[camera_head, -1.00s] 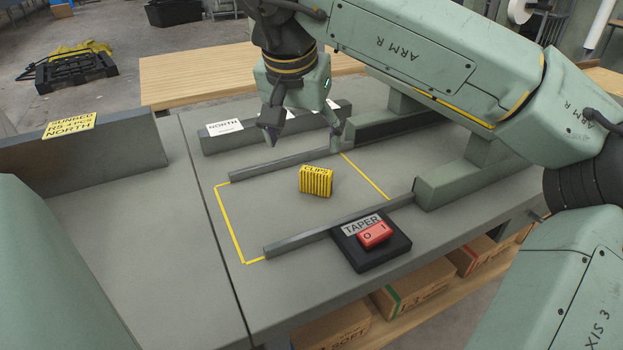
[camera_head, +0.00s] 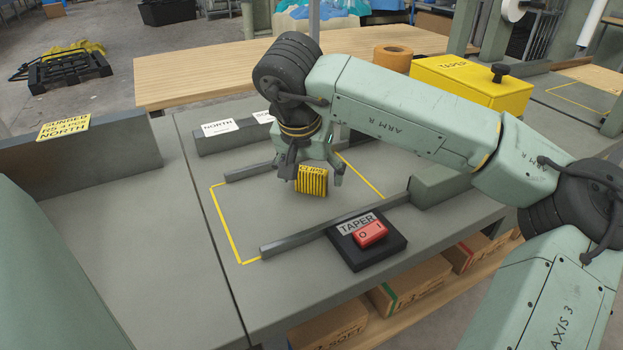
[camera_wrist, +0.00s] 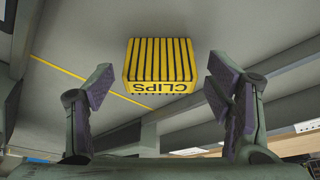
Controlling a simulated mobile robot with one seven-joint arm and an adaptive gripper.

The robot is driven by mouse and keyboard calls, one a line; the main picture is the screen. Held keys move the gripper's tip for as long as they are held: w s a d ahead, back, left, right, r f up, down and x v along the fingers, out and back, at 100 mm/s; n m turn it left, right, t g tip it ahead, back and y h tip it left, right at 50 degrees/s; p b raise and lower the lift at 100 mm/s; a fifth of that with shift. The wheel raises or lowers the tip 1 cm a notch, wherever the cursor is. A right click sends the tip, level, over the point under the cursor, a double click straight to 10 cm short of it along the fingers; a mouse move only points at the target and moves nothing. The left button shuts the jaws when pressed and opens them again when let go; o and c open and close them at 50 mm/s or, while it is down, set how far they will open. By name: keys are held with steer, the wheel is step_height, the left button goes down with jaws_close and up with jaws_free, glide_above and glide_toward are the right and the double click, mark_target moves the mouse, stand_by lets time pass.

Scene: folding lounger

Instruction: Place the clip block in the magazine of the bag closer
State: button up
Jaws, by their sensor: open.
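The clip block (camera_head: 312,181) is a yellow block with black stripes and the word CLIPS. It stands on the grey table inside the yellow-lined area, between two grey rails. My gripper (camera_head: 314,172) is open just behind and above the block in the head view. In the wrist view the block (camera_wrist: 161,62) shows ahead of the gap between the open fingers (camera_wrist: 162,105), and neither finger touches it. The yellow machine marked TAPER (camera_head: 473,82) stands behind my arm. I cannot make out a magazine of a bag closer.
A black switch box (camera_head: 385,251) with a red rocker switch (camera_head: 370,235) stands at the near rail (camera_head: 310,238). A far rail (camera_head: 247,171) and a block marked NORTH (camera_head: 215,139) lie behind. The table left of the clip block is clear.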

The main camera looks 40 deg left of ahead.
steer(key=c, duration=1.1)
